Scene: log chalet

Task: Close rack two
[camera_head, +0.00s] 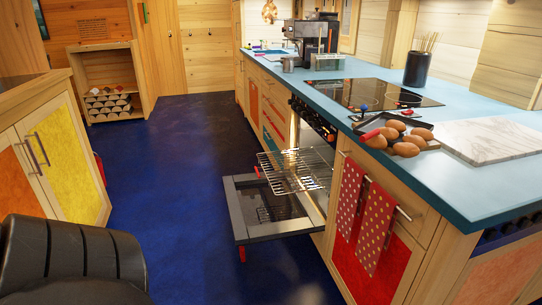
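The oven (313,122) is built into the counter's front, and its door (238,212) is folded down flat over the floor. A wire oven rack (295,170) sticks out of the lit opening, above the open door. Its wires overlap in this view, so I cannot tell whether one rack or two are pulled out, nor which is rack two. The inside of the oven is mostly hidden by the counter front. Neither of my grippers is in view.
The blue counter (470,185) holds a cooktop (370,94), a tray of brown rolls (405,148) and a marble board (489,139). Polka-dot towels (373,228) hang right of the oven. The blue floor (175,185) left of the door is clear.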

